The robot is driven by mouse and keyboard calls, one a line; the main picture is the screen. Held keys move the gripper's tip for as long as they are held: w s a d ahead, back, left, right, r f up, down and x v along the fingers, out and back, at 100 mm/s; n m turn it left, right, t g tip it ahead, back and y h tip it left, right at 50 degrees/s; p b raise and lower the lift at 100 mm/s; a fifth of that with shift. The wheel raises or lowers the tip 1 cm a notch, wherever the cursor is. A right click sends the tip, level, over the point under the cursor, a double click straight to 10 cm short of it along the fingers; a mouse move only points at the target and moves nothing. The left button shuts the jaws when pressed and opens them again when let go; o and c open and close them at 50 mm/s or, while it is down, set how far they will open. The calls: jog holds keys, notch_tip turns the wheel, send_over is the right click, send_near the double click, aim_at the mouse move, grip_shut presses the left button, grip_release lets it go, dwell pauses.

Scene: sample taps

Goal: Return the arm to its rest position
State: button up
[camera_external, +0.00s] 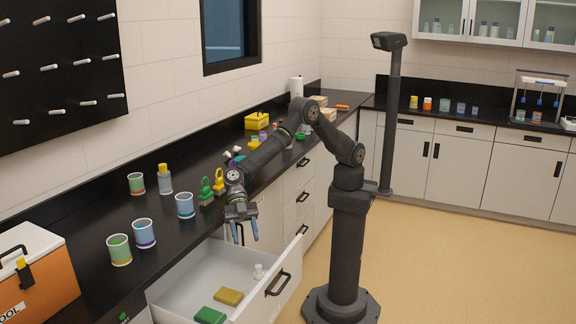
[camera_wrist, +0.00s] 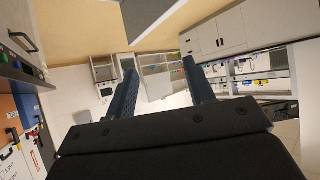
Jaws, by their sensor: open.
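My gripper (camera_external: 245,232) hangs with its fingers pointing down, beside the front edge of the black counter and above the open drawer (camera_external: 187,276). Its two blue fingers are apart, with nothing between them. In the wrist view my gripper (camera_wrist: 158,80) also shows open and empty, with the room and cabinets beyond it. My arm is bent, reaching from its base on the floor over to the counter.
Several cups, a yellow-capped bottle (camera_external: 165,179) and green and yellow taps stand on the counter (camera_external: 85,222). An orange cooler (camera_external: 45,275) is at the left.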

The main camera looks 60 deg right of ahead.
notch_tip(320, 180, up, 15)
jog(key=w+d+m+t, duration=0.3)
jog(key=w+m, duration=0.1)
jog(key=w, duration=1)
jog(key=w+d+f+m+t+y, duration=0.1)
jog(key=w+d+m+t, duration=0.3)
jog(key=w, duration=1)
jog(key=w+d+m+t+y, duration=0.1)
jog(key=w+d+m+t, duration=0.2)
jog(key=w, duration=1.2)
jog(key=shift+d+f+m+t, duration=0.2)
jog(key=shift+d+m+t, duration=0.05)
jog(key=shift+m+t, duration=0.3)
